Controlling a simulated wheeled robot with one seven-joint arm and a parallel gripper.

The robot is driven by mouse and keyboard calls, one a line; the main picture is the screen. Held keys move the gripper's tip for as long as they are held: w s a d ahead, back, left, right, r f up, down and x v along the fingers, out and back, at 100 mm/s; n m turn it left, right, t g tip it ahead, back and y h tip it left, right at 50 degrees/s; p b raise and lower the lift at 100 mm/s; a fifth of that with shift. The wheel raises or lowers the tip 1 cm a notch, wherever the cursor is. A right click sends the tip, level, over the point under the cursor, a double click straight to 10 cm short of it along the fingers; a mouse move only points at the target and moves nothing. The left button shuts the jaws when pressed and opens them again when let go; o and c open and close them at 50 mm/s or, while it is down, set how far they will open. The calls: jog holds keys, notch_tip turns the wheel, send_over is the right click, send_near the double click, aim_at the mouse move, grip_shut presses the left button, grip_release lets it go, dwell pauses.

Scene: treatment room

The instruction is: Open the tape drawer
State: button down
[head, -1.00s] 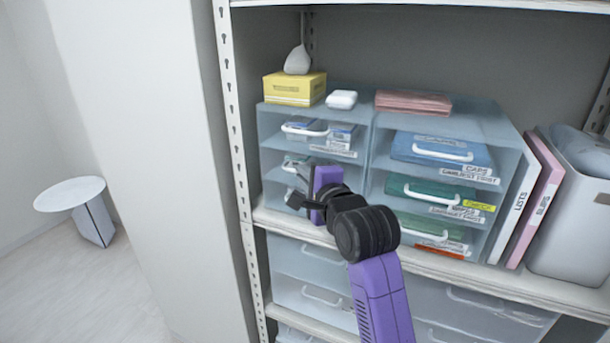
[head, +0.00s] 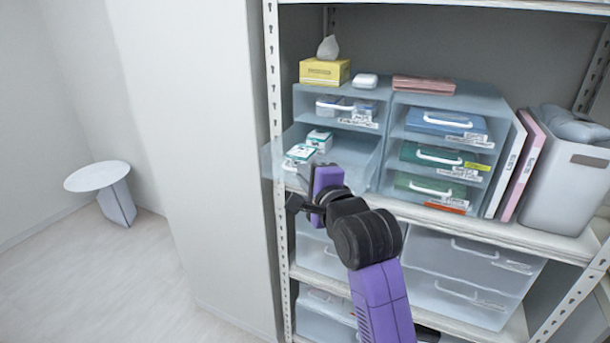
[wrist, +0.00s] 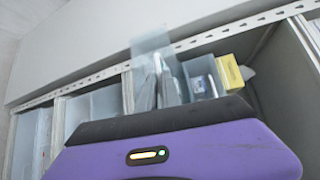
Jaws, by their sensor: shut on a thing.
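A translucent drawer (head: 366,170) in the left drawer unit is pulled well out, below the top drawer. Green-and-white packs (head: 301,153) lie inside it. My gripper (head: 306,195) is at the front of this drawer and shut on it, seemingly at its handle. My gripper and wrist hide the handle and any label there, so I cannot read which drawer it is.
The top left drawer's handle (head: 334,106) and the right unit's blue drawer (head: 447,122) are in place. A yellow tissue box (head: 325,72) stands on top. A perforated shelf post (head: 272,120) is close to the pulled drawer's left side.

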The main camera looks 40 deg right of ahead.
jog(key=shift+s+a, duration=0.15)
jog(key=shift+a, duration=0.2)
jog(key=shift+f, duration=0.1)
jog(key=c, duration=1.5)
grip_release()
jog(key=shift+c, duration=0.2)
jog(key=b+v, duration=0.1)
jog(key=v, duration=0.7)
